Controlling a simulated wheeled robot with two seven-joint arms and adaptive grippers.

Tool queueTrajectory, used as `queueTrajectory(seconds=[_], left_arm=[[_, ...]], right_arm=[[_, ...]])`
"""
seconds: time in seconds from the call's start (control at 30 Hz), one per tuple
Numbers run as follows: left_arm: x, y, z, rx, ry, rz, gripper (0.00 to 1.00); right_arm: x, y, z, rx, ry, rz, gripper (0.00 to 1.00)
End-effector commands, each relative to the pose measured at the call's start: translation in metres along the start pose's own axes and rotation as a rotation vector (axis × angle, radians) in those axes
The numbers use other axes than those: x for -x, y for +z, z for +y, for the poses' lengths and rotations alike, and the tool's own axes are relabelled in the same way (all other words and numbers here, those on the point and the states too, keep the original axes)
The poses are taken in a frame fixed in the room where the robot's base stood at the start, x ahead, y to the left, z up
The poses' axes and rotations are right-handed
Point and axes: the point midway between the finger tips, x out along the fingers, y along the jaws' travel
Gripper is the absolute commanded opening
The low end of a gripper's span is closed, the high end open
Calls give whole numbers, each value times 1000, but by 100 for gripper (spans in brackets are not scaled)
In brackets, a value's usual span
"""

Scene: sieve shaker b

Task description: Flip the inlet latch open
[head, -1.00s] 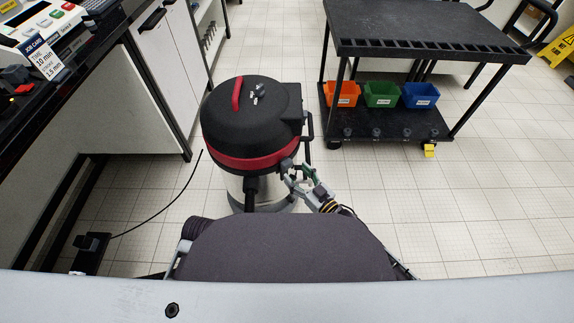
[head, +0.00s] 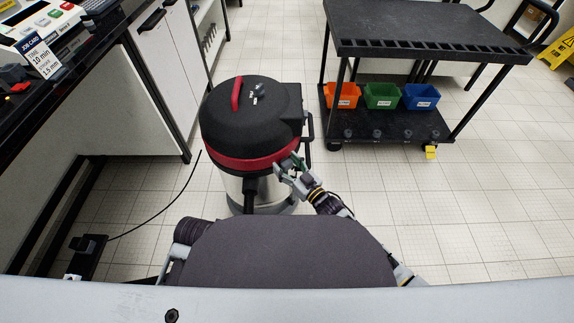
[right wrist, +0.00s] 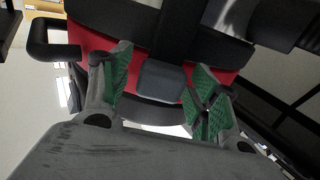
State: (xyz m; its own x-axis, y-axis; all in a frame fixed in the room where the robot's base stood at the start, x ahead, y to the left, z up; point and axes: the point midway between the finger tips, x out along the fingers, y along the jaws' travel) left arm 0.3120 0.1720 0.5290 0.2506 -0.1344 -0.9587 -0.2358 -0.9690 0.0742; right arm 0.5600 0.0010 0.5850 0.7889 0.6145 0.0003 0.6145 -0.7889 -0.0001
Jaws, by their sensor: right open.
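The vacuum (head: 252,115) stands on the floor ahead, with a black lid, a red band and a steel drum. It also shows up close in the right wrist view (right wrist: 215,45). A dark grey block (right wrist: 162,80) sits at the red band and looks like the inlet latch; the head view does not show it clearly. My right gripper (head: 287,168) is at the right front side of the vacuum. In the right wrist view my right gripper (right wrist: 162,82) is open, its green-padded fingers on either side of the block, with gaps showing. My left gripper is out of view.
A black cart (head: 425,35) with orange, green and blue bins stands at the right back. A workbench (head: 95,70) runs along the left. A black cable (head: 165,212) lies on the floor left of the vacuum.

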Motion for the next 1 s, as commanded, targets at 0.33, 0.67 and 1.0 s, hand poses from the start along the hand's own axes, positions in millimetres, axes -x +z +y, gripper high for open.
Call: queueTrajectory(seconds=[0.33,0.67,1.0], left_arm=[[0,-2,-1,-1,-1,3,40],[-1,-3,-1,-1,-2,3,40],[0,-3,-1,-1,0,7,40]], right_arm=[[0,0,0,0,0,0,27],[0,0,1,1,1,0,0],[4,2,1,0,1,28,0]])
